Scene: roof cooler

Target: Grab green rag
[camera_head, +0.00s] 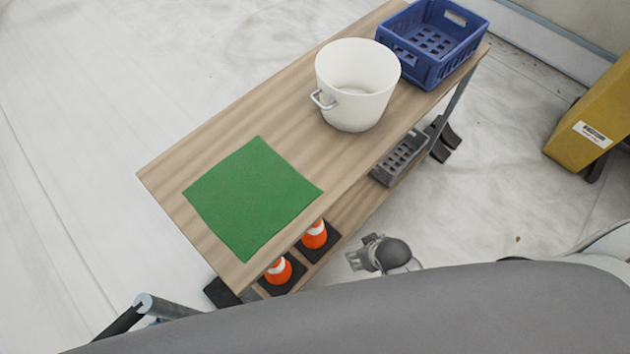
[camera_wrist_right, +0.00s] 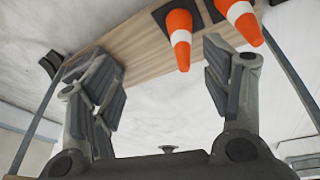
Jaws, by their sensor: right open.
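The green rag (camera_head: 252,196) lies flat and spread out on the near left end of the wooden table top (camera_head: 205,150) in the head view. One corner reaches close to the table's near long edge. My right gripper (camera_head: 362,254) is beside the table's near side, to the right of the rag and apart from it. In the right wrist view my right gripper (camera_wrist_right: 158,55) has its two fingers wide apart with nothing between them. The rag does not show in the right wrist view. My left gripper is not in view.
A white pot (camera_head: 357,85) and a blue crate (camera_head: 433,43) stand on the table's far part. Orange cones (camera_head: 315,234) and a grey crate (camera_head: 400,158) sit on the lower shelf. A yellow object (camera_head: 595,125) stands at right. The floor between is mostly clear.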

